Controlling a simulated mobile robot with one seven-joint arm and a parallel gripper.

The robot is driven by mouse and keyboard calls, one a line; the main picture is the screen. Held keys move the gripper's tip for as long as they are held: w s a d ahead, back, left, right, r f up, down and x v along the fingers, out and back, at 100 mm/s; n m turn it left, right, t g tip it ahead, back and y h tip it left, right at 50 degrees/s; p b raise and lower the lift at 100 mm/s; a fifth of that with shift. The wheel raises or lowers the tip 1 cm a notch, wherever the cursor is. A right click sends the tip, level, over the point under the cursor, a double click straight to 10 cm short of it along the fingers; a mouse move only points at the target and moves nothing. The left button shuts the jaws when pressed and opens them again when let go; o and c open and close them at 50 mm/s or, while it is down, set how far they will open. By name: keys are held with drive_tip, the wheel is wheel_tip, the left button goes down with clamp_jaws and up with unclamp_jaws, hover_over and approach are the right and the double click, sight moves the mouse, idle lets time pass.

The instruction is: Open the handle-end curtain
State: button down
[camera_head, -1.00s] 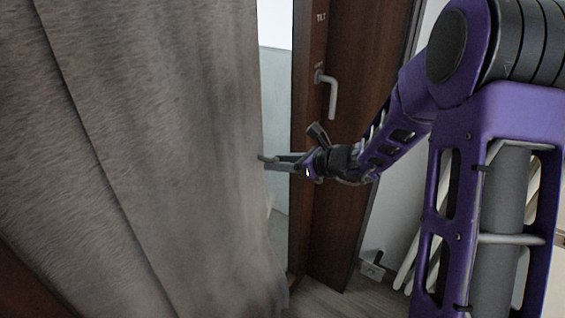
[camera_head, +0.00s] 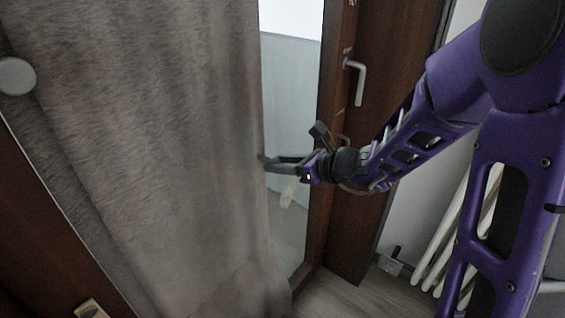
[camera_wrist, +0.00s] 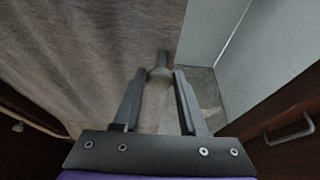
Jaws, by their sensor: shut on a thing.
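The grey-brown curtain (camera_head: 150,140) hangs over the left part of the head view, in front of a window door. Its right edge stands clear of the glass (camera_head: 292,95), which is bare from there to the dark wooden frame. A metal door handle (camera_head: 358,80) is on that frame, right of the curtain. My gripper (camera_head: 268,163) is at the curtain's right edge, below and left of the handle, shut on the curtain edge. In the wrist view the curtain (camera_wrist: 75,50) fills the upper left, with my gripper's fingertips (camera_wrist: 161,72) at its edge.
A white radiator (camera_head: 445,235) stands at the right behind my arm. A round light knob (camera_head: 16,76) shows at the left. Bare floor (camera_head: 340,297) lies below the frame.

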drive_tip(key=shift+c, duration=2.3)
unclamp_jaws()
drive_tip(key=p+v, duration=0.2)
drive_tip(key=v, duration=1.5)
drive_tip(key=shift+d+p, duration=0.2)
drive_tip(key=shift+p, duration=0.2)
drive_tip(key=shift+r, duration=0.1)
